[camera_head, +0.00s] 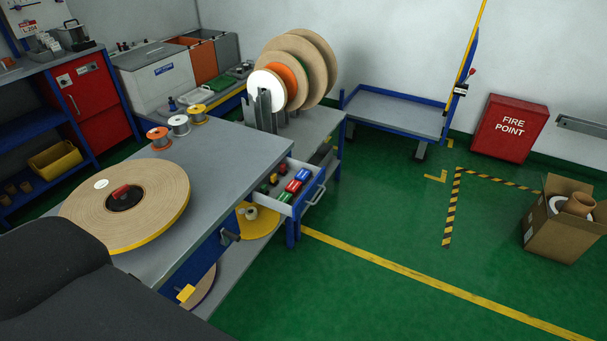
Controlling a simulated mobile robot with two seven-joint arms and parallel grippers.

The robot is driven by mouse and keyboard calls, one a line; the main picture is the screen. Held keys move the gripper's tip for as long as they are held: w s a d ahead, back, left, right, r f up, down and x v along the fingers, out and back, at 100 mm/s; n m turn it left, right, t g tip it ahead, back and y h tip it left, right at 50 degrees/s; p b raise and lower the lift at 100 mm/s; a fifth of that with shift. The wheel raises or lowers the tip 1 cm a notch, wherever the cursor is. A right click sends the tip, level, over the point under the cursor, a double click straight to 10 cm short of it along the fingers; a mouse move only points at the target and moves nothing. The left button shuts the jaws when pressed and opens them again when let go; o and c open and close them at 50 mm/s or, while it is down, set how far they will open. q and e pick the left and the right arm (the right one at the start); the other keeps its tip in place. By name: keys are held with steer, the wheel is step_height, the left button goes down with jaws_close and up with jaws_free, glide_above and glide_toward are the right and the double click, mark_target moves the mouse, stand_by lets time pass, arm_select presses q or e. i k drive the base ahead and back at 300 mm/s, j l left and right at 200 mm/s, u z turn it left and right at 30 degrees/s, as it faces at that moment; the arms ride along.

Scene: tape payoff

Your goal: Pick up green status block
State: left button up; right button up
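A small green block (286,197) lies in the open drawer (314,189) at the right end of the grey worktable. Smaller red, yellow and green pieces lie to the left in the same drawer, too small to make out well. Neither of my grippers is in view.
On the worktable (225,150) lie a large tape roll (155,205) and three small spools (179,124). Large upright reels (318,60) stand behind. Green floor (375,210) right of the drawer is clear. A dark form hides the lower left corner.

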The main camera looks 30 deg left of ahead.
mark_target(263, 188)
steer(key=i+z, duration=0.15)
steer(key=i, duration=1.25)
steer(key=i+u, duration=0.4)
steer(key=i+l+u, duration=0.1)
steer(key=u, duration=0.3)
steer(key=i+l+u, duration=0.2)
steer(key=u, duration=0.15)
steer(key=i+l+u, duration=0.1)
steer(key=i+u, duration=0.2)
steer(key=u, duration=0.2)
steer(key=i+l+u, duration=0.2)
steer(key=u, duration=0.3)
steer(key=i+l+u, duration=0.25)
steer(key=u, duration=0.2)
steer(key=l, duration=0.1)
